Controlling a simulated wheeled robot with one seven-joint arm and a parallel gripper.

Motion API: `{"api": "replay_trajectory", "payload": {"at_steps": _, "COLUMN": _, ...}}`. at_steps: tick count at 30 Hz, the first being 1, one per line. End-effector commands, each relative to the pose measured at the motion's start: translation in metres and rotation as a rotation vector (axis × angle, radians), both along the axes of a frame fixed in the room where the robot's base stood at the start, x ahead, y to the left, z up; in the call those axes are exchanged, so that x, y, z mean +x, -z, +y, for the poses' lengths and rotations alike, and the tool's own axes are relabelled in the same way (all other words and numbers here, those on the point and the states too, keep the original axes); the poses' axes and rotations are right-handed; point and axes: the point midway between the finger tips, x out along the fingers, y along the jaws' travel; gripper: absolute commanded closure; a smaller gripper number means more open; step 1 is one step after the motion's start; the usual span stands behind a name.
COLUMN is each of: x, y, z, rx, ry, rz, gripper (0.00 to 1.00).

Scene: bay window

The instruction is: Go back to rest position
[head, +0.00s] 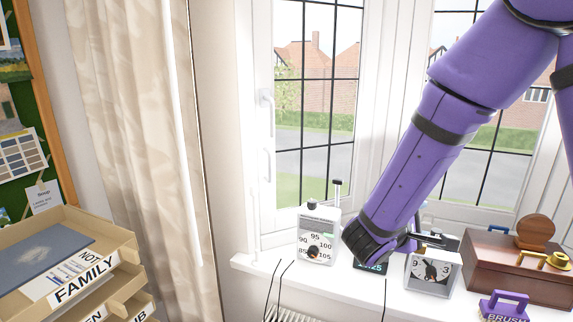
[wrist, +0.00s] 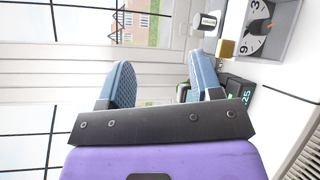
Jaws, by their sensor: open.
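My purple arm reaches down from the upper right over the window sill in the head view. My gripper (wrist: 163,85) shows in the wrist view with its two blue-padded fingers wide apart and nothing between them. In the head view the gripper (head: 405,250) is partly hidden by my own wrist. It is close to a dark device with green digits (head: 373,267), which also shows beside the right finger in the wrist view (wrist: 240,95). I cannot tell whether they touch.
A white radio (head: 318,238) stands left of the gripper on the white sill (head: 284,273). A brown wooden box (head: 505,272) and a purple brush block (head: 504,308) are at the right. Letter trays (head: 120,262) stand at the left. Black cables hang over the sill edge.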

Motion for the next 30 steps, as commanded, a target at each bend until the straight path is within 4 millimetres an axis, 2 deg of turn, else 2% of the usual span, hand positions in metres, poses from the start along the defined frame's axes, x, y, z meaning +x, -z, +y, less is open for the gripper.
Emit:
{"api": "replay_trajectory", "payload": {"at_steps": 1, "x": -0.011, "y": -0.014, "z": -0.014, "rx": 0.033, "ry": 0.067, "rz": -0.001, "gripper": 0.41}}
{"api": "replay_trajectory", "payload": {"at_steps": 6, "x": -0.054, "y": -0.041, "z": -0.049, "rx": 0.17, "ry": 0.274, "rz": 0.028, "gripper": 0.41}}
{"api": "replay_trajectory", "payload": {"at_steps": 13, "x": -0.114, "y": -0.064, "z": -0.072, "rx": 0.43, "ry": 0.485, "rz": 0.049, "gripper": 0.41}}
{"api": "replay_trajectory", "payload": {"at_steps": 20, "x": -0.166, "y": -0.078, "z": -0.072, "rx": 0.751, "ry": 0.605, "rz": 0.036, "gripper": 0.41}}
{"api": "replay_trajectory", "payload": {"at_steps": 24, "x": -0.191, "y": -0.087, "z": -0.063, "rx": 0.964, "ry": 0.626, "rz": 0.006, "gripper": 0.41}}
{"api": "replay_trajectory", "payload": {"at_steps": 30, "x": -0.218, "y": -0.106, "z": -0.043, "rx": 1.273, "ry": 0.593, "rz": -0.07, "gripper": 0.41}}
